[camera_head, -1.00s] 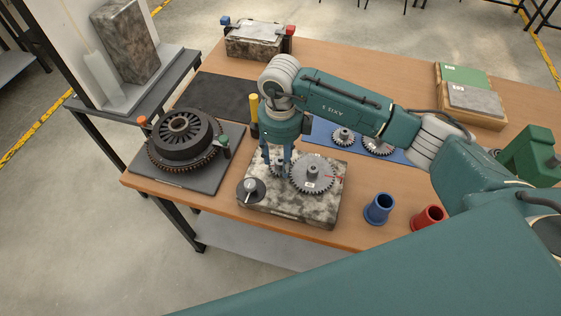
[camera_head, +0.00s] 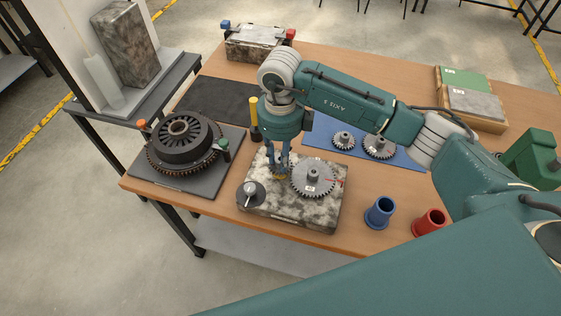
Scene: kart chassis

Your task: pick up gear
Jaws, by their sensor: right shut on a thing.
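My right gripper (camera_head: 279,172) points down over the speckled stone block (camera_head: 296,215). Its fingers are shut on a small gear, which is mostly hidden between them. A larger grey gear (camera_head: 320,185) with a hub lies on the block just right of the fingers. Two more grey gears lie on the blue mat behind: a smaller one (camera_head: 343,140) and a larger one (camera_head: 380,147). My left gripper is not in view.
A black round assembly (camera_head: 183,139) stands on a dark plate at left. A dark round piece with a pin (camera_head: 251,193) sits at the block's left corner. A blue cup (camera_head: 380,210) and a red cup (camera_head: 429,221) stand at right. A yellow-handled tool (camera_head: 254,112) is behind.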

